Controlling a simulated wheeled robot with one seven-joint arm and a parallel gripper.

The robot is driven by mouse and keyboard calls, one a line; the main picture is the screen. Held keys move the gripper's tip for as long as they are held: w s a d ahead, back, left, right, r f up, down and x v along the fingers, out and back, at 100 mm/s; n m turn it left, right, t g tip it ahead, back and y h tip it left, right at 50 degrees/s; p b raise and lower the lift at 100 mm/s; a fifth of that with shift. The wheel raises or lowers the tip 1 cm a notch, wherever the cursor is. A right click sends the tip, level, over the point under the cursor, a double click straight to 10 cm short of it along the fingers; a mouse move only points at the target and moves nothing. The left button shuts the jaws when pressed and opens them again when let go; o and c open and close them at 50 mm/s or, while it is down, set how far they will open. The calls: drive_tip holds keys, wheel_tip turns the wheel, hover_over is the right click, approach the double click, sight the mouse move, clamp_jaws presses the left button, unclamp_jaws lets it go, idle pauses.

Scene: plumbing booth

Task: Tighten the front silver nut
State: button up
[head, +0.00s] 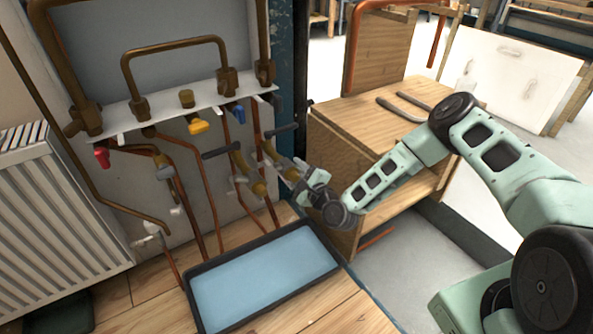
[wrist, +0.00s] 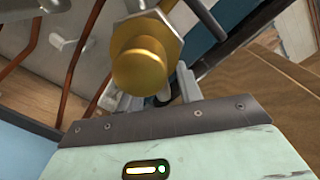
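The pipe fittings by the wall carry several brass and silver parts. The front silver fitting (head: 291,173) is at the right end of the row, just left of my gripper (head: 312,187). In the wrist view a hex nut (wrist: 172,42) shows behind a round brass end (wrist: 140,70). My gripper also shows in the wrist view (wrist: 150,92), with its fingers apart on either side below the brass end. The brass end hides part of the fingers, and I cannot tell whether they touch the nut.
A black-rimmed tray with a blue inside (head: 205,316) lies on the wooden floor below the pipes. A wooden bench (head: 345,112) stands close behind my arm. A black-handled lever (head: 221,152) sticks out near the fittings. A white radiator (head: 50,215) is at left.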

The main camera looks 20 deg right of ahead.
drive_tip(key=p+v, duration=0.5)
drive_tip(key=v, duration=1.2)
drive_tip(key=shift+s, duration=0.2)
drive_tip(key=shift+w+r, duration=0.1)
drive_tip(key=a+r+n+g+y, duration=0.2)
drive_tip(key=a+r+n+g, duration=0.85)
drive_tip(key=n, duration=0.85)
drive_tip(key=s+r+n+g+h, duration=0.3)
drive_tip(key=s+r+n, duration=0.2)
drive_tip(key=s+r, duration=0.55)
drive_tip(key=s+r+n+g+h, duration=0.35)
drive_tip(key=s+r+n, duration=0.35)
drive_tip(key=s, duration=0.6)
wheel_tip(320, 180, up, 37)
drive_tip(key=s+m+p, duration=0.1)
drive_tip(key=p, duration=3.4)
drive_tip(key=shift+a+p, duration=0.2)
drive_tip(key=shift+p, duration=0.15)
